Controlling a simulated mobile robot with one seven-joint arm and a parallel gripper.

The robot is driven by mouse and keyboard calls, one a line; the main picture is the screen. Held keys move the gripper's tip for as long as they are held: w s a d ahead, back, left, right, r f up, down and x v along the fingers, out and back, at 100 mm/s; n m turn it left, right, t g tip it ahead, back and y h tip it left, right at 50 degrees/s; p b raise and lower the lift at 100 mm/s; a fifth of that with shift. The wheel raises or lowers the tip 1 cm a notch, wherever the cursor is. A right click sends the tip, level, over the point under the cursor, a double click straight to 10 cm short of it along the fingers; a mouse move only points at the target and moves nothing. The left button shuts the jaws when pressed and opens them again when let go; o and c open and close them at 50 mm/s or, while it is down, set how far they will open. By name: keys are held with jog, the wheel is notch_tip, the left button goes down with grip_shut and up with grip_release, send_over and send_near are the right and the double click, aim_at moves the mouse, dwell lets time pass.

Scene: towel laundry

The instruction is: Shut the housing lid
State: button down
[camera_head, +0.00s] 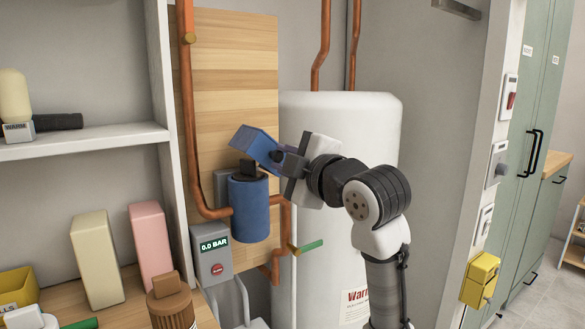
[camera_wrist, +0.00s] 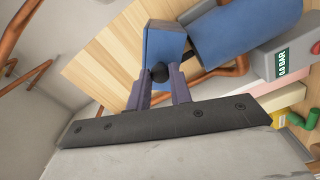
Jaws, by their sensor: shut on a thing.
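The blue cylindrical housing (camera_head: 250,212) is fixed in front of the wooden wall panel; a dark block (camera_head: 248,168) shows at its top. Its blue lid (camera_head: 252,140) stands open, tilted up above the housing. My gripper (camera_head: 277,156) is shut on the lid's black knob, on the lid's right side. In the wrist view the two fingers (camera_wrist: 161,88) close around the round black knob (camera_wrist: 159,71), with the lid (camera_wrist: 164,44) behind it. The housing (camera_wrist: 228,32) lies to the right there. The lid's hinge is not clear.
Copper pipes (camera_head: 188,120) run left of the housing. A white tank (camera_head: 345,120) stands behind my arm. Below is a grey gauge box (camera_head: 211,252) reading 0.0 BAR, with a green-handled valve (camera_head: 308,246) nearby. A shelf (camera_head: 90,140) is at left.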

jog(key=n+b, duration=0.1)
jog(key=n, duration=0.1)
jog(key=s+a+f+n+b, duration=0.1)
jog(key=shift+a+n, duration=0.15)
jog(key=shift+n, duration=0.25)
jog(key=shift+s+a+f+n+b, duration=0.2)
jog(key=shift+n+b, duration=0.15)
jog(key=shift+n, duration=0.4)
jog(key=shift+s+a+f+n+b, duration=0.1)
jog(key=shift+a+f+n+b, duration=0.2)
jog(key=shift+n, duration=0.4)
jog(key=shift+s+a+f+n+b, duration=0.15)
jog(key=shift+n+b, duration=0.25)
jog(key=shift+n, duration=0.35)
jog(key=c, duration=1.3)
grip_release()
jog(key=shift+d, duration=0.1)
jog(key=b+v, duration=0.1)
jog(key=v, duration=1.2)
jog(key=shift+s+d, duration=0.25)
jog(key=shift+s, duration=0.1)
